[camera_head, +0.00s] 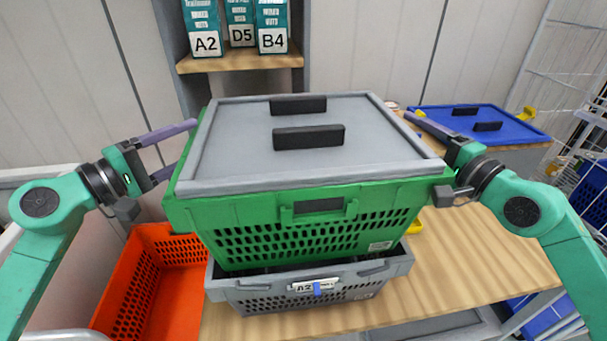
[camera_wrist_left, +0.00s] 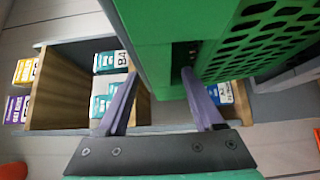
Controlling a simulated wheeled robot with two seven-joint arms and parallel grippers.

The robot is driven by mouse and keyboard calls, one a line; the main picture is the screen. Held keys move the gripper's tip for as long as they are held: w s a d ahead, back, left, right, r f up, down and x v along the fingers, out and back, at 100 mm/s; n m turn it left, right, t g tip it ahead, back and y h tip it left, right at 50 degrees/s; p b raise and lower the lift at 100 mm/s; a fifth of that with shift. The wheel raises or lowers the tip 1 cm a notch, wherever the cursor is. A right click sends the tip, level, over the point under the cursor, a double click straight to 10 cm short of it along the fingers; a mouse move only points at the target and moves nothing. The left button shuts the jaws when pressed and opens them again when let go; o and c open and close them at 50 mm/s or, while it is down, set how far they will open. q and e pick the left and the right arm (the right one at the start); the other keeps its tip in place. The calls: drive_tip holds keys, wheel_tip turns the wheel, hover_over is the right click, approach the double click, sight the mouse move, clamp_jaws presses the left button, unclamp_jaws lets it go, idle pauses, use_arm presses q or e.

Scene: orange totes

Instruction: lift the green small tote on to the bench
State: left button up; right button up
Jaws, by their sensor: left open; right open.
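The green tote (camera_head: 320,238) has a grey lid (camera_head: 240,150) with two black handles. It is above a grey tote (camera_head: 345,290) labelled A2 on the wooden bench; I cannot tell if it rests fully on it. My left gripper (camera_head: 181,147) is open at the green tote's left side. In the left wrist view, the fingers (camera_wrist_left: 161,76) stand either side of the green tote's edge (camera_wrist_left: 155,55); contact is unclear. My right gripper (camera_head: 425,135) is open at the right side, with one finger visible and the other hidden.
An orange tote (camera_head: 178,250) stands at the left of the bench. A blue-lidded tote (camera_head: 478,122) is at the back right. A shelf (camera_head: 240,62) with boxes labelled A2, D5 and B4 stands behind. Bare bench top (camera_head: 480,250) lies to the right. A wire rack is at far right.

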use_arm(q)
clamp_jaws()
use_arm(e)
clamp_jaws()
idle(1.0)
use_arm(q)
drive_tip(key=shift+r, duration=0.1)
use_arm(e)
drive_tip(key=shift+r, duration=0.1)
